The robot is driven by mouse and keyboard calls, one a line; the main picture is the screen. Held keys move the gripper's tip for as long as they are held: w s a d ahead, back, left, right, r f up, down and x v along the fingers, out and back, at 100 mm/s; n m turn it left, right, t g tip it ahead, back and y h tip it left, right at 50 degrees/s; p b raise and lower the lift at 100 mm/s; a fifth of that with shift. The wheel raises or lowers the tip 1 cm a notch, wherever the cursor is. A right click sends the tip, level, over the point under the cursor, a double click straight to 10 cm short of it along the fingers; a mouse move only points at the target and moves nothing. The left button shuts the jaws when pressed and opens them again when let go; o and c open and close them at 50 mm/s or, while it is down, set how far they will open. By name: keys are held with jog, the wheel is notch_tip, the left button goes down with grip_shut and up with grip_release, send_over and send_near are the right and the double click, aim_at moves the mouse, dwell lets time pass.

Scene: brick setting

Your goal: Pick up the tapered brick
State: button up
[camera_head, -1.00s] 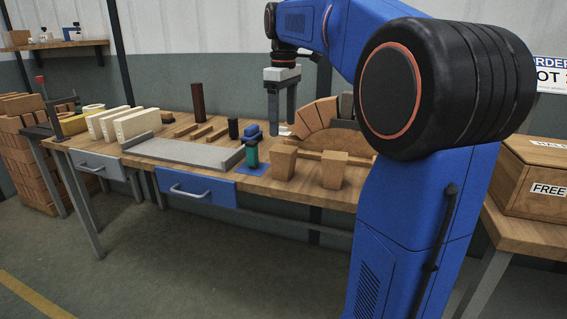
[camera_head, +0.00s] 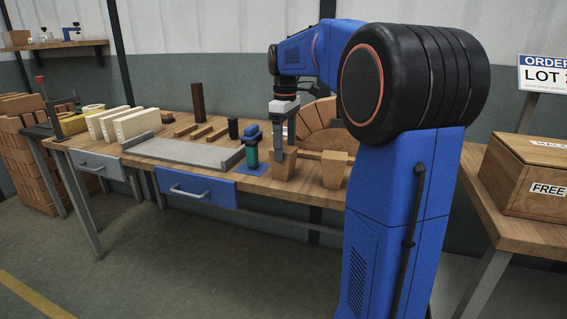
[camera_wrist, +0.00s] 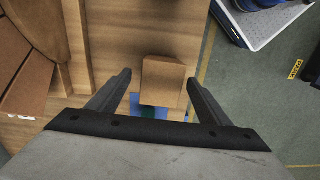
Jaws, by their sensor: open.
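In the wrist view, a tapered brick (camera_wrist: 163,80) lies between the lines of my open fingers (camera_wrist: 159,82), with a gap on each side. I cannot tell whether the fingertips are beside it or still above it.
A brick arch (camera_head: 318,128) on a wooden form is behind. A grey tray (camera_head: 185,152) lies left. A crate (camera_head: 520,168) sits on the right-hand table.

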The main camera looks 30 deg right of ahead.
aim_at(283, 164)
jog(key=shift+w+a+f, duration=0.1)
jog(key=shift+a+f, duration=0.05)
jog(key=shift+f, duration=1.55)
jog(key=shift+a+f, duration=0.1)
jog(key=shift+f, duration=1.55)
jog(key=c, duration=1.4)
